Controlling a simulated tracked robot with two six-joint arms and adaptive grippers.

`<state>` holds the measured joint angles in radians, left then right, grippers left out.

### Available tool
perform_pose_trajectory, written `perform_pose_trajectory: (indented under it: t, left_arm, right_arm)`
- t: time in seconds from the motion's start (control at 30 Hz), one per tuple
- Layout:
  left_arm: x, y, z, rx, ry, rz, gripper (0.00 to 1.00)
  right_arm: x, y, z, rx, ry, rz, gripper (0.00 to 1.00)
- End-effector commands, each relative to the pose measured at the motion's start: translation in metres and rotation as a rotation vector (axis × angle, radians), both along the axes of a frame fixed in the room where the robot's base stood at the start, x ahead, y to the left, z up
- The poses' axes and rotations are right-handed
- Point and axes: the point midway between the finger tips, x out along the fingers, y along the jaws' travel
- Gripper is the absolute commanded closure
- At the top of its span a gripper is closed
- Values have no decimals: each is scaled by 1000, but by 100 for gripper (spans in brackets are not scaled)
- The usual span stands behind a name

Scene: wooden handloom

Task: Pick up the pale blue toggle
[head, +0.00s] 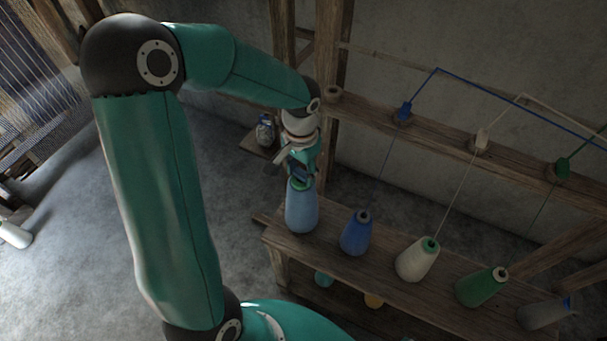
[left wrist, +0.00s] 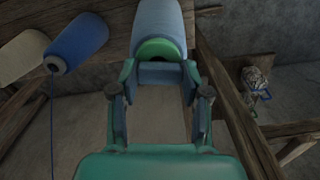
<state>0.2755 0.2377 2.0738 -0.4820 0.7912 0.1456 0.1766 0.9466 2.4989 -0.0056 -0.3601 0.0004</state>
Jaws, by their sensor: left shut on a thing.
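The pale blue toggle (head: 301,211) looks like a tall cone of pale blue thread with a green top, upright at the left end of the wooden shelf (head: 390,288). I cannot tell whether its base touches the wood. My left gripper (head: 300,172) comes down from above and is shut on its top end. In the left wrist view the toggle (left wrist: 160,20) lies straight ahead, with its green tip between the two fingers (left wrist: 160,75). The fingers hide part of the tip. My right gripper is not in view.
A wooden post (head: 330,60) rises behind my gripper. A patterned jar (head: 265,132) stands behind left. The left floor is mostly clear.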

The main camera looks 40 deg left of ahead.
Motion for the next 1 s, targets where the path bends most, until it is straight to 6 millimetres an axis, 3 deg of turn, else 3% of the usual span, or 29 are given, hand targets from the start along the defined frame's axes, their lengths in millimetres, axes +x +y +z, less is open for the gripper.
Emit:
perform_pose_trajectory:
  t: [0.33,0.57,1.0]
  left_arm:
    - [0,0,5,1,-1,0,67]
    - [1,0,30,0,-4,-1,67]
    - [2,-1,144,1,-6,-3,67]
  right_arm:
    - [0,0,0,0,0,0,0]
    - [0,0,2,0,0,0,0]
    - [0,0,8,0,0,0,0]
